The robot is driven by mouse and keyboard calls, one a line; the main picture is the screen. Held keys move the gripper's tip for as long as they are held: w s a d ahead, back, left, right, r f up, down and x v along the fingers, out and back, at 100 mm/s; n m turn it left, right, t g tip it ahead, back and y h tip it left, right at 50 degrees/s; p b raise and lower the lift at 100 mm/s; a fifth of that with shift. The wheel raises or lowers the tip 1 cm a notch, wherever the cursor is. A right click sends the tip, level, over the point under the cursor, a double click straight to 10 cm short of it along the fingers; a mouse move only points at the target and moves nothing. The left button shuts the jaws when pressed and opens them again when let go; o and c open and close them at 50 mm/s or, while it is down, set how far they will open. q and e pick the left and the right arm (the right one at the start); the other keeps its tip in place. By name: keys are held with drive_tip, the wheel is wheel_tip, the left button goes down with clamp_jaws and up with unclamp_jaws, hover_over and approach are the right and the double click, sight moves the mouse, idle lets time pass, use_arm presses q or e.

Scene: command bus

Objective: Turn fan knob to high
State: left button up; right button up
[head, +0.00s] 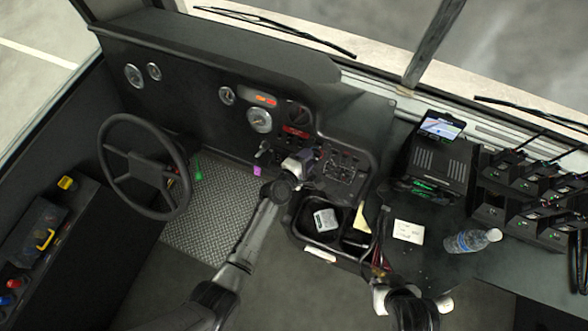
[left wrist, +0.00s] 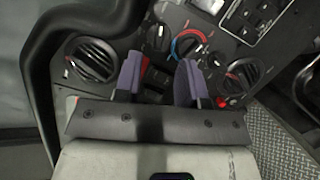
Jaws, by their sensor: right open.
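The dashboard control panel (head: 345,160) has several dark knobs. The left wrist view shows a knob with a red and blue ring (left wrist: 187,42), a second knob (left wrist: 157,36) to its left and a third knob (left wrist: 216,61) to its right. I cannot read which is the fan knob. My left gripper (head: 306,158) is at the panel, covering part of it in the head view. Its two purple fingers (left wrist: 160,78) stand apart in the left wrist view, with dark switches behind the gap. The right fingertip overlaps the area just below the ringed knob; contact is unclear. My right gripper (head: 379,262) is open, low beside the console.
Round air vents (left wrist: 92,60) and (left wrist: 240,75) flank the knobs. The steering wheel (head: 143,167) is at the left. A console tray (head: 300,232), a white note (head: 408,231), a water bottle (head: 472,240) and several radios (head: 510,200) are to the right.

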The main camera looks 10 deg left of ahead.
use_arm(q)
drive_tip(key=v, duration=0.7)
drive_tip(key=shift+s+a, duration=0.15)
drive_tip(key=shift+s, duration=0.15)
drive_tip(key=shift+r, duration=0.1)
drive_tip(key=s+d+f+m+g+h, duration=0.1)
drive_tip(key=s+d+f+m+g, duration=0.2)
drive_tip(key=m, duration=0.5)
drive_tip(key=s+a+r+m+g+y, duration=0.2)
drive_tip(key=s+a+r+m+y, duration=0.3)
drive_tip(key=s+a, duration=0.35)
drive_tip(key=s+a+r+m+g+y, duration=0.25)
drive_tip(key=s+a+r+m, duration=0.25)
drive_tip(key=s+a+r, duration=0.3)
drive_tip(key=s+a+f+g, duration=0.2)
drive_tip(key=s+f, duration=0.2)
drive_tip(key=s, duration=0.4)
drive_tip(key=shift+f, duration=0.4)
